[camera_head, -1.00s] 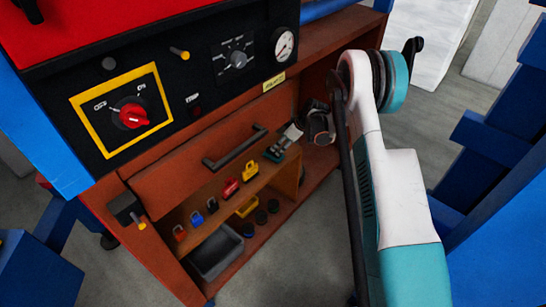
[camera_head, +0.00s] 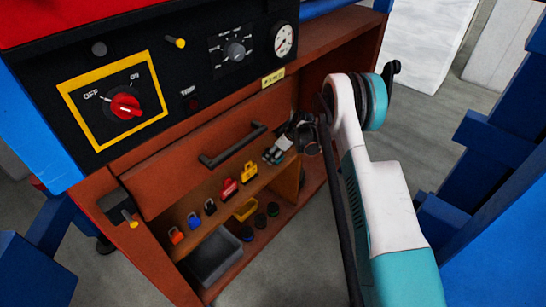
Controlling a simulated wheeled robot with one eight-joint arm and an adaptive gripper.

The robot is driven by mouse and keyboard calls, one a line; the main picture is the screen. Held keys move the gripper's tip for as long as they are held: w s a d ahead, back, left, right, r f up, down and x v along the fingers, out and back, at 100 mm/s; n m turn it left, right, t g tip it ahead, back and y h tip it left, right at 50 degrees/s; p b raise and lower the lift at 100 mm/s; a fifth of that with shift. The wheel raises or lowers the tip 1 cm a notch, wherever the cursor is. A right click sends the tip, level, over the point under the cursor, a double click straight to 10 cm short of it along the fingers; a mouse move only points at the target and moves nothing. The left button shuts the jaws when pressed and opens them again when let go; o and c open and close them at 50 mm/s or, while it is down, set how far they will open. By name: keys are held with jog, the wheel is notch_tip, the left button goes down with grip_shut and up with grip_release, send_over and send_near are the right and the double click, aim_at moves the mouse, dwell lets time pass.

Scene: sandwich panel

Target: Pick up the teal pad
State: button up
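A small teal thing (camera_head: 275,158), which I take to be the teal pad, is at the right end of a row of small padlocks on the orange-brown cabinet's upper shelf. My gripper (camera_head: 277,152) reaches down to it from the upper right and overlaps it in this view. The gripper hides part of it. The fingers are too small and dark to tell whether they are open or touching the pad.
Left of it stand a yellow padlock (camera_head: 249,173), a red one (camera_head: 229,188), a black one (camera_head: 210,206), a blue one (camera_head: 194,219) and an orange-red one (camera_head: 175,235). A drawer handle (camera_head: 232,145) juts out above. A grey bin (camera_head: 215,260) sits below.

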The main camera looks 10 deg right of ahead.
jog(key=c, duration=1.1)
jog(key=shift+r, duration=0.1)
jog(key=shift+r+p, duration=0.4)
jog(key=shift+r, duration=0.15)
jog(key=p+v, duration=0.1)
jog(key=v, duration=0.1)
jog(key=shift+r+p, duration=0.4)
jog(key=shift+r, duration=0.05)
jog(key=s+d+p, duration=0.3)
jog(key=s+d, duration=0.8)
jog(key=d, duration=0.1)
jog(key=shift+s+d+f+p, duration=0.2)
jog(key=shift+s+d+p, duration=0.05)
jog(key=shift+p, duration=0.15)
